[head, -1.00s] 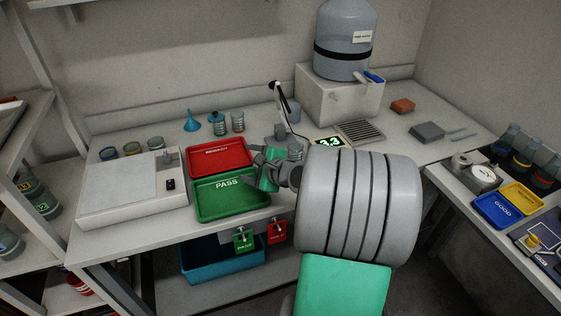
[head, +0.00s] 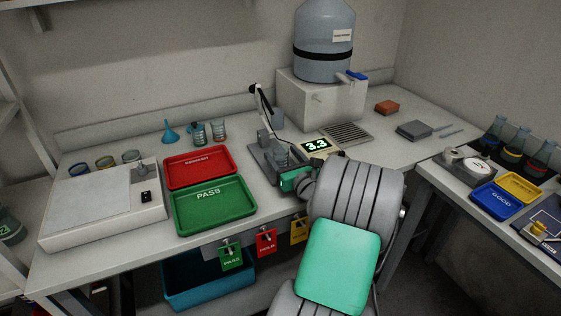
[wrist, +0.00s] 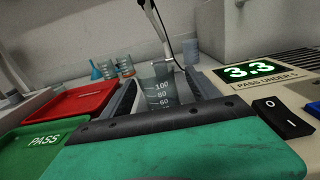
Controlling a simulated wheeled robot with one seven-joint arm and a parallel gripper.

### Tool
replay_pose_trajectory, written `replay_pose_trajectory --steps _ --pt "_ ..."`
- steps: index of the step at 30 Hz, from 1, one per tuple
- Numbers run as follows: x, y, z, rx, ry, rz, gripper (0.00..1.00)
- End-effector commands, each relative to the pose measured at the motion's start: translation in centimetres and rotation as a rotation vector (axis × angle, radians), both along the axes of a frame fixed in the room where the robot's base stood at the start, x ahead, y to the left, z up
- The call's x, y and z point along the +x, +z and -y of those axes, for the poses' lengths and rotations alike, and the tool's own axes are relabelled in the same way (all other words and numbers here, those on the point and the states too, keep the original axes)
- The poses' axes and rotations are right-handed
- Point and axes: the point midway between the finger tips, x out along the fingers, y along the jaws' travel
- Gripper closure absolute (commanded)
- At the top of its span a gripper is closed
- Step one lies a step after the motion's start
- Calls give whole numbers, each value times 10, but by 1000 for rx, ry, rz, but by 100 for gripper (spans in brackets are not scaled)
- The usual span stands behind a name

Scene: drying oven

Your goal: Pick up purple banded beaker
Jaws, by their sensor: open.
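My gripper (head: 277,163) is open around this beaker; in the wrist view one finger lies on each side. Several small banded vessels stand at the back left, including one by the white box (head: 131,156); I cannot make out a purple band on any.
A green PASS tray (head: 213,207) and a red tray (head: 200,167) lie left of the station. The thin probe arm (head: 262,105) rises close behind the beaker. The lit 3.3 display (head: 316,146) is to the right. A large water jug (head: 324,40) stands behind.

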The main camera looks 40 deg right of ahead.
Motion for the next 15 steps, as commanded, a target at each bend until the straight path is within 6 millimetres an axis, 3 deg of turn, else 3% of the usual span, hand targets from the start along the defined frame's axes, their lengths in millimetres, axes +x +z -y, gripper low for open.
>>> replay_pose_trajectory --steps 3,6,13,15 --pt "24 1 2 -2 6 0 30" --pt "36 1 7 -2 3 -1 30" --pt "38 1 8 -1 2 0 30" --pt "38 1 8 -1 2 0 35"
